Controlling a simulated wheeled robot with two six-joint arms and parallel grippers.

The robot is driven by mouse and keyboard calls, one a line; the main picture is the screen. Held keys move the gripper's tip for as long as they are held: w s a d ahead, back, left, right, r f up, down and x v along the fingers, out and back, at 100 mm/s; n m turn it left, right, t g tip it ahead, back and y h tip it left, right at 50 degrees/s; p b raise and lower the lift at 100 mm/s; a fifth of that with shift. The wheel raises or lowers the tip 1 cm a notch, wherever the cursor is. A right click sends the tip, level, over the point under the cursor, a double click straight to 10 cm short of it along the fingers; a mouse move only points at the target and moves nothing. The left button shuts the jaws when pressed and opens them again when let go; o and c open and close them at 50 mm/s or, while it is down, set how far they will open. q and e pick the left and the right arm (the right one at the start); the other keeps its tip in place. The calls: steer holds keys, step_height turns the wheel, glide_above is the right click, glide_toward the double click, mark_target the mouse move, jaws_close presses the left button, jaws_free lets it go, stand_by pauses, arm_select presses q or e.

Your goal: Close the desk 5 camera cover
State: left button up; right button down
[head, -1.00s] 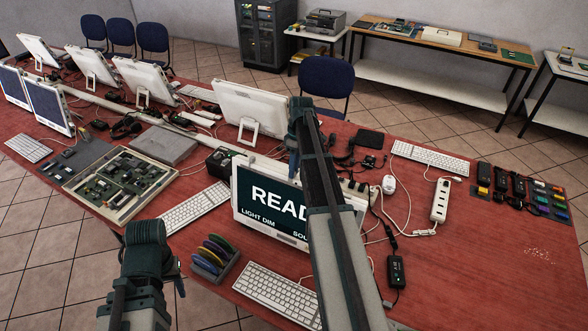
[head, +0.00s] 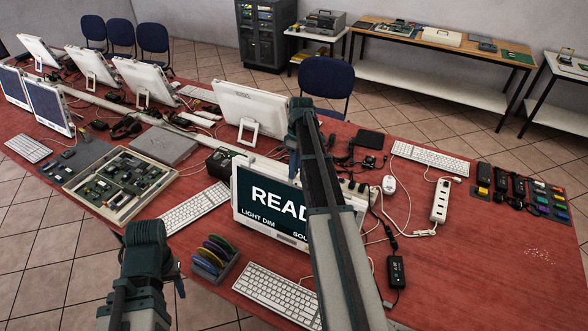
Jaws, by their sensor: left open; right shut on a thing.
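A white-framed screen (head: 264,193) showing large text that begins "READ" stands on the red desk in the middle. My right arm crosses in front of it and covers its right part. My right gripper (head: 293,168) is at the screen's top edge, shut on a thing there. The thing is mostly hidden by the gripper and too small to make out. The camera cover cannot be told apart in this view. My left gripper (head: 179,284) is open and empty at the lower left, apart from the screen, mostly hidden behind its own wrist.
A rack of coloured discs (head: 213,262) and a white keyboard (head: 276,294) lie in front of the screen. A white power strip (head: 440,202), a mouse (head: 389,185) and loose cables lie to its right. Another white monitor (head: 250,108) stands behind. The desk's right front is mostly clear.

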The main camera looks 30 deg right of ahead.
stand_by(0.4)
steer(key=shift+s+d, duration=0.35)
steer(key=shift+s, duration=0.25)
steer(key=shift+s+d, duration=0.3)
steer(key=shift+s, duration=0.3)
steer(key=c, duration=0.7)
jaws_free()
steer(key=shift+r, duration=0.1)
